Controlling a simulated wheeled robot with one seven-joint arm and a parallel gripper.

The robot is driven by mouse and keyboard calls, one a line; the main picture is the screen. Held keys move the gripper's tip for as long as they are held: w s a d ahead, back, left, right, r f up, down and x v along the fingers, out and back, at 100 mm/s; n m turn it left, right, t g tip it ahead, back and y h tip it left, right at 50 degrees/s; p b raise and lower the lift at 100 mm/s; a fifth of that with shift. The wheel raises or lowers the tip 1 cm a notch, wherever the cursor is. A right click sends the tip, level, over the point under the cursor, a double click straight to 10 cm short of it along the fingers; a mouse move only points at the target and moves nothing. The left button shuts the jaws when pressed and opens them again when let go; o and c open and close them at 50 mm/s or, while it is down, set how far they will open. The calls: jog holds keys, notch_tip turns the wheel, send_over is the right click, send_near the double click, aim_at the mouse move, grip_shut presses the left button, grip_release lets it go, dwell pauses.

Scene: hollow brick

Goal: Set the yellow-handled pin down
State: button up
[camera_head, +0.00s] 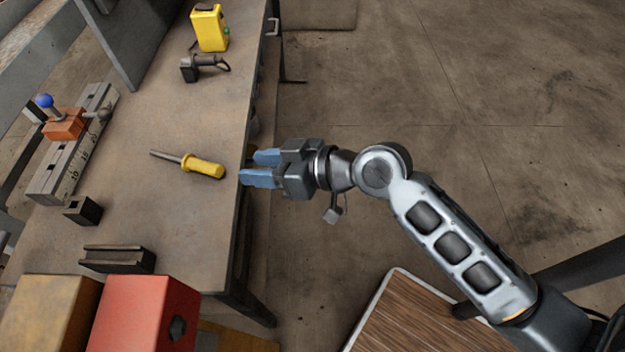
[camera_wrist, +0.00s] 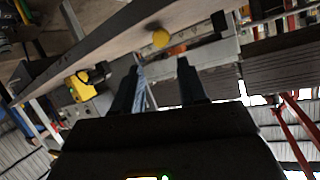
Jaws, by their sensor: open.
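The yellow-handled pin (camera_head: 203,166) lies flat on the workbench (camera_head: 165,215), its grey shaft pointing left and its handle toward the bench's right edge. In the wrist view the round end of its handle (camera_wrist: 161,39) shows beyond my fingers, on the bench top. My gripper (camera_head: 250,168) is open and empty, with blue fingers at the bench's right edge, apart from the handle. In the wrist view my gripper (camera_wrist: 160,75) shows a clear gap between its two fingers.
A grey rail (camera_head: 58,170) carries an orange block (camera_head: 64,122) with a blue knob. A yellow device (camera_head: 209,28) and a black tool (camera_head: 200,65) stand at the back. Black blocks (camera_head: 117,259) and a red box (camera_head: 143,312) are in front. Bench around the pin is clear.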

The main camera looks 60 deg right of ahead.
jog(key=shift+s, duration=0.1)
jog(key=s+d+f+m+h, duration=0.15)
jog(key=s+h, duration=0.25)
jog(key=s, duration=1.1)
jog(key=s+a+r+t, duration=0.1)
jog(key=s+a+r, duration=0.2)
jog(key=s+r, duration=0.5)
jog(key=s, duration=0.3)
jog(key=shift+s+a+r+t, duration=0.15)
jog(key=shift+s+t, duration=0.05)
jog(key=shift+t, duration=0.2)
jog(key=shift+a, duration=0.1)
